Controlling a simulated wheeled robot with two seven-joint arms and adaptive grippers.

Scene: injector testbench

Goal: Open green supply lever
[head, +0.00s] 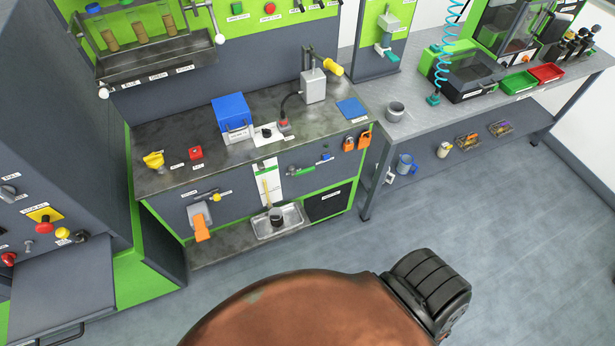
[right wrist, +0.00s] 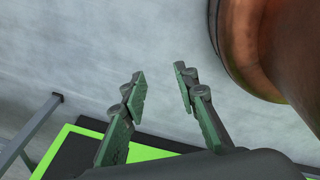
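Neither gripper shows in the head view, and the lever cannot be made out in the right wrist view.
Orange padlocks (head: 356,142) hang right of the lever. A blue box (head: 232,117) stands on the benchtop. A grey side table (head: 455,108) is at right. The floor (head: 450,210) in front is clear.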

